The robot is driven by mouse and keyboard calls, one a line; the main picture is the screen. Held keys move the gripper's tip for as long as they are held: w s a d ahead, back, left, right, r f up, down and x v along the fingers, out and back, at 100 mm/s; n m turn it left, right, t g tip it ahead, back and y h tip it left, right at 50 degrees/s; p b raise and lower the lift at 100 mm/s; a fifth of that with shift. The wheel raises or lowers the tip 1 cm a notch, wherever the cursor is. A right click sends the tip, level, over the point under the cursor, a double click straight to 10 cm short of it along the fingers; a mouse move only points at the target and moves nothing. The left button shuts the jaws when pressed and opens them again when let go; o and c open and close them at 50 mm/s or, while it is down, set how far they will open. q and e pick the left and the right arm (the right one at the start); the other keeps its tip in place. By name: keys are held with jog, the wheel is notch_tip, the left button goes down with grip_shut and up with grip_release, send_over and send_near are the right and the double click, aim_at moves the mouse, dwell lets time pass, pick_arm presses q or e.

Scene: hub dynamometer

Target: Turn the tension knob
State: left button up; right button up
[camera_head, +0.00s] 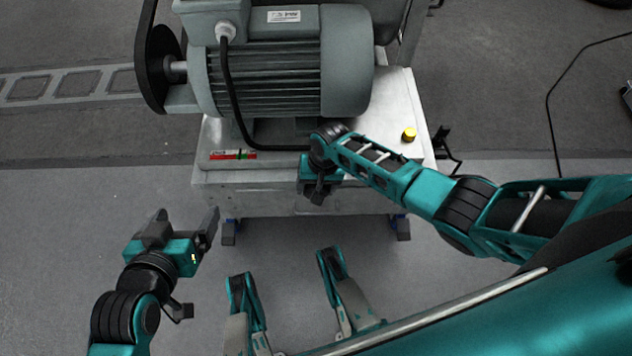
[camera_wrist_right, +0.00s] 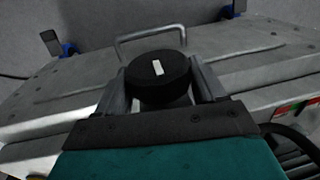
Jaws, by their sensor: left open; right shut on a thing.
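The tension knob (camera_wrist_right: 158,88) is a round black knob with a white pointer mark on its top. In the right wrist view the mark runs nearly up and down, tilted slightly left at its upper end. My right gripper (camera_wrist_right: 160,94) is shut on the knob, one finger on each side. In the head view my right gripper (camera_head: 319,192) is at the front edge of the machine's metal base, and it hides the knob there. My left gripper (camera_head: 211,228) is open and empty, over the floor to the left of the base's front.
A large grey motor (camera_head: 285,65) with a black cable stands on the metal base (camera_head: 392,100). A yellow button (camera_head: 408,134) sits on the base's right side. A red and green strip (camera_head: 232,155) is at its front left. A metal handle (camera_wrist_right: 150,33) rises beyond the knob.

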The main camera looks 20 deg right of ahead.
jog(key=o, duration=1)
jog(key=shift+c, duration=0.2)
pick_arm(q)
jog(key=shift+s+a+f, duration=0.15)
jog(key=shift+s+f, duration=0.05)
jog(key=shift+f, duration=0.05)
pick_arm(e)
jog(key=r+p, duration=0.2)
jog(key=r, duration=0.1)
jog(key=r+p, duration=0.1)
jog(key=shift+s+d+r, duration=0.1)
jog(key=shift+d+r, duration=0.1)
jog(key=shift+d, duration=0.15)
pick_arm(q)
jog(key=shift+y, duration=0.3)
jog(key=r+p, duration=0.1)
jog(key=a+r+p, duration=0.1)
jog(key=r+p, duration=0.2)
jog(key=r, duration=0.1)
jog(key=shift+s+a+r, duration=0.1)
jog(key=shift+s+a, duration=0.1)
jog(key=shift+s, duration=0.1)
pick_arm(e)
notch_tip(320, 180, up, 8)
jog(key=d, duration=0.1)
jog(key=shift+s+d+r, duration=0.15)
jog(key=shift+s, duration=0.1)
pick_arm(q)
jog(key=shift+d, duration=0.15)
